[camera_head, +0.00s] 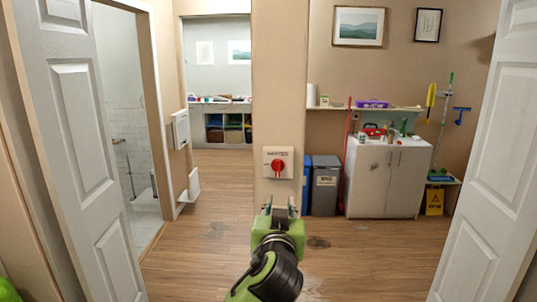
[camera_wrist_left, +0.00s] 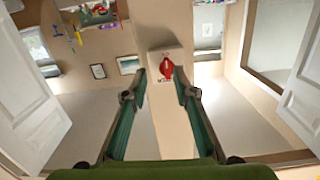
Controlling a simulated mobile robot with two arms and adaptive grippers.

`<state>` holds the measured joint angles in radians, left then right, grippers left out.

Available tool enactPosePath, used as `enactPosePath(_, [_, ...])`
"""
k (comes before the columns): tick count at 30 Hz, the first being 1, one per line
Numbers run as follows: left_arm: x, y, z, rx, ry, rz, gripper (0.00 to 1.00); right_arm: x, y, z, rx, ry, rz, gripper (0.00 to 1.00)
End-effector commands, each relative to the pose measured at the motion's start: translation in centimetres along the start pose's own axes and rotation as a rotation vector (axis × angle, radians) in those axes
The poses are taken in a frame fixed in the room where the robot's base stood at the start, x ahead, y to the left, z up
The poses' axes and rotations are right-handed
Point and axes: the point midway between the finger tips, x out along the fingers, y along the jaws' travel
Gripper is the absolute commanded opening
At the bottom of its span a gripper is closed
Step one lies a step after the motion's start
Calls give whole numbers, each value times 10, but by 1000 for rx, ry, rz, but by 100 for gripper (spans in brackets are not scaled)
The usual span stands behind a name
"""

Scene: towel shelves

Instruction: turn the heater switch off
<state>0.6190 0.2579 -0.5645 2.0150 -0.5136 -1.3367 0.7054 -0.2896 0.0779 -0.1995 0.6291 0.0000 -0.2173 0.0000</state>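The heater switch (camera_head: 277,164) is a white square plate with a red rotary knob on a narrow beige wall end. The knob (camera_wrist_left: 166,68) also shows in the left wrist view, upside down, between and beyond the fingers. My left gripper (camera_head: 281,205) is in front of the wall end, just below the switch in the head view. In the left wrist view its two fingers (camera_wrist_left: 160,80) are spread wide with nothing between them. The gripper is apart from the knob. The print on the plate is too small to read. My right gripper is not seen in either view.
White panelled doors stand open at the left (camera_head: 85,160) and right (camera_head: 488,150). Behind the wall end are a grey bin (camera_head: 325,188), a white cabinet (camera_head: 385,180) and a wall shelf (camera_head: 400,108). The wooden floor (camera_head: 205,245) is mostly clear.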

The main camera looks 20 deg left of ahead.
Motion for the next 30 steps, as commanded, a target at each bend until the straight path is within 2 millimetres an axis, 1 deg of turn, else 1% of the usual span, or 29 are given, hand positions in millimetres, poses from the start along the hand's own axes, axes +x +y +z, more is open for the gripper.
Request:
enactPosePath(1, [-10, -3, -25, -25, 35, -5, 26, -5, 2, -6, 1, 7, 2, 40])
enactPosePath(3, [-18, -6, -41, -49, 61, -11, 26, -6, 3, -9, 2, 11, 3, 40])
enactPosePath(5, [-20, -8, -49, -59, 72, -15, 26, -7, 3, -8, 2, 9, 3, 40])
enactPosePath(8, [-13, -9, -53, -63, 76, -18, 26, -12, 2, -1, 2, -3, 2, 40])
enactPosePath(12, [11, -10, -56, -60, 74, -20, 26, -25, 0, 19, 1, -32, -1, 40])
enactPosePath(15, [33, -11, -58, -58, 73, -20, 26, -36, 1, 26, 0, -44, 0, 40])
enactPosePath(19, [60, -12, -60, -58, 73, -20, 26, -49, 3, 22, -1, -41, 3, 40])
enactPosePath(24, [89, -11, -61, -60, 74, -17, 26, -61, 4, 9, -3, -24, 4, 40])
enactPosePath(27, [101, -10, -61, -61, 74, -16, 26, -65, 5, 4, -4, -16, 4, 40])
enactPosePath(30, [109, -10, -60, -62, 74, -15, 26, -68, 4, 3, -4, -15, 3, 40])
